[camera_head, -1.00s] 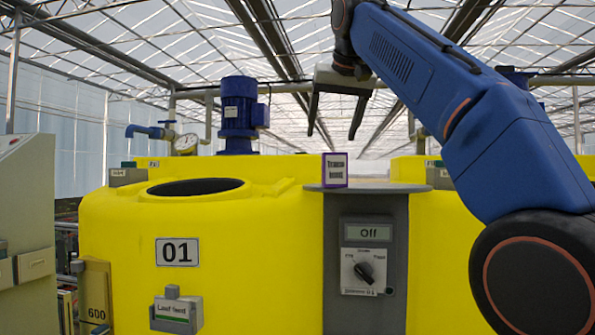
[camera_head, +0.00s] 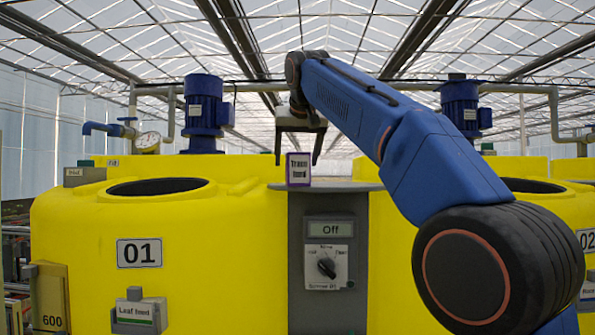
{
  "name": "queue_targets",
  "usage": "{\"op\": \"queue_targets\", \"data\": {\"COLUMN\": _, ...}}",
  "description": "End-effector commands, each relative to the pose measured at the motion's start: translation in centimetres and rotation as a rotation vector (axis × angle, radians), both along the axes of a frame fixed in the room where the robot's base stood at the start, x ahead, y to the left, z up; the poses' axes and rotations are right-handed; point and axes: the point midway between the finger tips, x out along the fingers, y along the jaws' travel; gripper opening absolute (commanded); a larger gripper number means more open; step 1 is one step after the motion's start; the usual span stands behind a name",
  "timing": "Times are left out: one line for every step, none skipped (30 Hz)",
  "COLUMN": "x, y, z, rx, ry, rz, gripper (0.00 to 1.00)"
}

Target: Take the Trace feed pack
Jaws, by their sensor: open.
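The Trace feed pack (camera_head: 299,170) is a small purple-edged box with a white label. It stands upright on the round grey top (camera_head: 345,186) of the post between the yellow tanks. My gripper (camera_head: 297,160) points down over the pack, with its dark fingers spread apart. One fingertip shows left of the pack and the other to its right. The fingers look empty. I cannot tell from this one view whether the gripper is right over the pack or somewhat behind it.
Yellow tank 01 (camera_head: 80,235) with an open round hatch (camera_head: 158,186) is at left; tank 02 (camera_head: 575,215) is at right. Blue motors (camera_head: 204,112) and pipes stand behind. The grey post carries an "Off" display and a dial (camera_head: 327,266). A Leaf feed box (camera_head: 136,312) is on tank 01.

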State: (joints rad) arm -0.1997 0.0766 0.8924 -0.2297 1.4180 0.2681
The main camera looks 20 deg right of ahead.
Motion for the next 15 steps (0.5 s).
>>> {"op": "queue_targets", "data": {"x": 0.2, "y": 0.0, "z": -0.2, "rx": 0.000, "ry": 0.000, "rz": 0.000, "gripper": 0.73}}
{"op": "queue_targets", "data": {"x": 0.3, "y": -0.1, "z": -0.3, "rx": 0.000, "ry": 0.000, "rz": 0.000, "gripper": 0.73}}
{"op": "queue_targets", "data": {"x": 0.4, "y": -0.1, "z": -0.4, "rx": 0.000, "ry": 0.000, "rz": 0.000, "gripper": 0.73}}
{"op": "queue_targets", "data": {"x": 0.5, "y": -0.1, "z": -0.5, "rx": 0.000, "ry": 0.000, "rz": 0.000, "gripper": 0.73}}
{"op": "queue_targets", "data": {"x": 0.5, "y": -0.1, "z": -0.5, "rx": 0.000, "ry": 0.000, "rz": 0.000, "gripper": 0.73}}
{"op": "queue_targets", "data": {"x": 0.6, "y": -0.2, "z": -0.7, "rx": 0.000, "ry": 0.000, "rz": 0.000, "gripper": 0.73}}
{"op": "queue_targets", "data": {"x": 0.8, "y": -0.2, "z": -0.8, "rx": 0.000, "ry": 0.001, "rz": -0.001, "gripper": 0.73}}
{"op": "queue_targets", "data": {"x": 0.9, "y": -0.3, "z": -1.0, "rx": 0.000, "ry": 0.001, "rz": -0.001, "gripper": 0.73}}
{"op": "queue_targets", "data": {"x": 1.2, "y": -0.4, "z": -1.3, "rx": 0.000, "ry": 0.001, "rz": -0.001, "gripper": 0.73}}
{"op": "queue_targets", "data": {"x": 1.4, "y": -0.5, "z": -1.5, "rx": 0.000, "ry": 0.001, "rz": -0.001, "gripper": 0.73}}
{"op": "queue_targets", "data": {"x": 1.7, "y": -0.6, "z": -1.8, "rx": -0.001, "ry": 0.001, "rz": -0.002, "gripper": 0.73}}
{"op": "queue_targets", "data": {"x": 2.1, "y": -0.7, "z": -2.2, "rx": 0.000, "ry": 0.002, "rz": -0.002, "gripper": 0.73}}
{"op": "queue_targets", "data": {"x": 2.4, "y": -0.8, "z": -2.5, "rx": 0.000, "ry": 0.002, "rz": -0.002, "gripper": 0.73}}
{"op": "queue_targets", "data": {"x": 2.7, "y": -0.9, "z": -2.8, "rx": 0.000, "ry": 0.002, "rz": -0.001, "gripper": 0.73}}
{"op": "queue_targets", "data": {"x": 3.1, "y": -0.8, "z": -3.3, "rx": 0.000, "ry": 0.002, "rz": -0.001, "gripper": 0.73}}
